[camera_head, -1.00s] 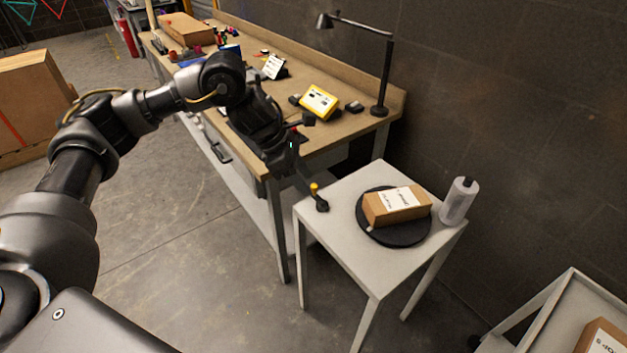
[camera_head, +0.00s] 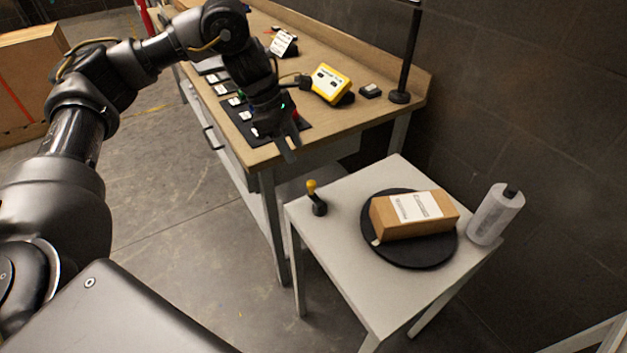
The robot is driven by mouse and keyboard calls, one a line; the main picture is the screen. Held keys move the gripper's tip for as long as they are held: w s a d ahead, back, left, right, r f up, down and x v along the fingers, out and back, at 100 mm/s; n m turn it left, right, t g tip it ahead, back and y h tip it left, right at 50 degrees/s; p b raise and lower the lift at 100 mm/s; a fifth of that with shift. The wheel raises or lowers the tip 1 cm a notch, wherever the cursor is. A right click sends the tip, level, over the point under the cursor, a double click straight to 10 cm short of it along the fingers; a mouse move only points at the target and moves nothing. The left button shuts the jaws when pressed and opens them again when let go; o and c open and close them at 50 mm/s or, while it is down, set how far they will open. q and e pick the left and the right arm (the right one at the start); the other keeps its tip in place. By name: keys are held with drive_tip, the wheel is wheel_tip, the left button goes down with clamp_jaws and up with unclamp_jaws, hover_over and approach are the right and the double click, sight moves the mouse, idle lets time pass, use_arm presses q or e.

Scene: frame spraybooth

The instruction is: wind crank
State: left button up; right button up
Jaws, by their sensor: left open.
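The crank (camera_head: 318,205) is a small black arm with a yellow knob standing up at its end. It sits at the left corner of the small white table. A black round turntable (camera_head: 432,256) lies on the same table, with a cardboard box (camera_head: 413,214) with a white label on it. My left gripper (camera_head: 291,146) is open and empty. It is above and left of the crank, in front of the workbench edge, and apart from the crank. My right gripper is not in view.
A roll of clear film (camera_head: 496,213) stands beside the turntable at the right table edge. The wooden workbench (camera_head: 345,115) behind carries a yellow device (camera_head: 331,84), a black lamp post (camera_head: 406,60) and flat items.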

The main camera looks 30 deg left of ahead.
sight(310, 183)
use_arm(q)
drive_tip(key=b+x, duration=0.1)
drive_tip(key=x, duration=0.8)
drive_tip(key=shift+s+d, duration=0.15)
drive_tip(key=shift+d+f, duration=0.25)
drive_tip(key=shift+f, duration=0.4)
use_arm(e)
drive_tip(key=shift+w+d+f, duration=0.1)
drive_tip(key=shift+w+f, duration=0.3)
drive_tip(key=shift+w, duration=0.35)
use_arm(q)
drive_tip(key=shift+c, duration=0.2)
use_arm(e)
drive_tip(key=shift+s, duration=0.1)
use_arm(q)
clamp_jaws()
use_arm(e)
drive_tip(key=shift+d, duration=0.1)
